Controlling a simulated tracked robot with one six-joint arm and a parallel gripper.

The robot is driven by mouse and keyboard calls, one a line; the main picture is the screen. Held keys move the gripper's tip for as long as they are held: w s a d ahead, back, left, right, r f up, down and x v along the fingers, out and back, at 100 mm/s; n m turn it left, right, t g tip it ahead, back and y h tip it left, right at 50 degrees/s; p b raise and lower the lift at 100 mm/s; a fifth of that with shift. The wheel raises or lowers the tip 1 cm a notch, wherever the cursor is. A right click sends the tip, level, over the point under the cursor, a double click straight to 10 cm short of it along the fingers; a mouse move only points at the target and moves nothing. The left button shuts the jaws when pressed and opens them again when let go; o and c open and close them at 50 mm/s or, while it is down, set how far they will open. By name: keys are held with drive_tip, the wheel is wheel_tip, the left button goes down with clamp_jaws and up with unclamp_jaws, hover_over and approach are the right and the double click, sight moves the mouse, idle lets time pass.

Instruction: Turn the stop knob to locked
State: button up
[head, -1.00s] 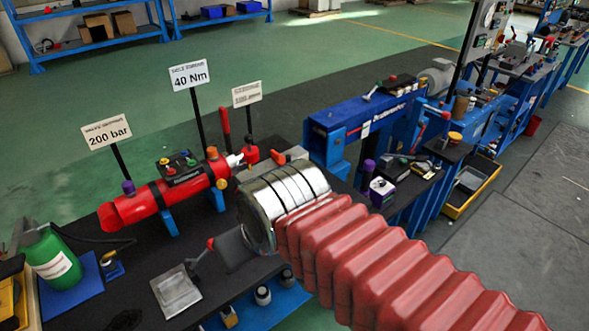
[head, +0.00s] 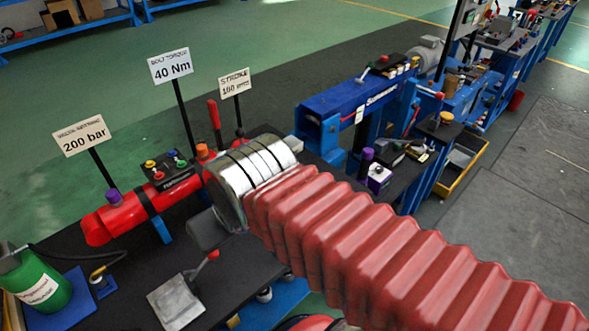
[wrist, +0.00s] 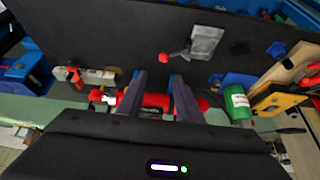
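A red cylinder (head: 130,211) lies across blue supports on the dark bench, with a control box (head: 167,168) of coloured buttons on top. I cannot tell for certain which part is the stop knob. A lever with a red ball end (head: 212,255) stands by a grey plate (head: 176,301); the ball (wrist: 163,58) and plate (wrist: 206,42) also show in the wrist view. My gripper (wrist: 157,77) is open in the wrist view, its two dark fingers apart. The red cylinder (wrist: 152,102) shows between and beyond them. My arm hides the gripper and the cylinder's right end in the head view.
Signs on posts stand along the bench's back: 200 bar (head: 84,135), 40 Nm (head: 171,65) and a third (head: 234,83). A green bottle (head: 40,282) is at the left. A blue machine (head: 355,100) stands to the right. Green floor is clear behind.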

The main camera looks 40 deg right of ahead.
drive_tip(key=shift+o, duration=0.8)
drive_tip(key=shift+w+d, duration=0.4)
drive_tip(key=w+d+f+t+h, duration=0.1)
drive_tip(key=w+d+f+h, duration=0.1)
drive_tip(key=w+d, duration=0.5)
drive_tip(key=w+d+f+t+h, duration=0.2)
drive_tip(key=w+d, duration=0.2)
drive_tip(key=d, duration=0.8)
drive_tip(key=w+d+f+t+h, duration=0.1)
drive_tip(key=w+d, duration=0.4)
drive_tip(key=d, duration=0.4)
drive_tip(key=s+d+f+t+y, duration=0.1)
drive_tip(key=d+f, duration=0.1)
drive_tip(key=f, duration=0.2)
drive_tip(key=s+d+f+t+y, duration=0.1)
drive_tip(key=s+d+f+y, duration=0.1)
drive_tip(key=f, duration=0.3)
drive_tip(key=s+d+f+n+t+y, duration=0.1)
drive_tip(key=s+d+f, duration=0.1)
drive_tip(key=d+f, duration=0.2)
drive_tip(key=shift+f+t, duration=0.3)
drive_tip(key=shift+f, duration=0.2)
drive_tip(key=shift+s+f+y, duration=0.3)
drive_tip(key=shift+s+y, duration=0.05)
drive_tip(key=shift+y, duration=0.05)
drive_tip(key=shift+a, duration=0.1)
drive_tip(key=shift+w, duration=0.1)
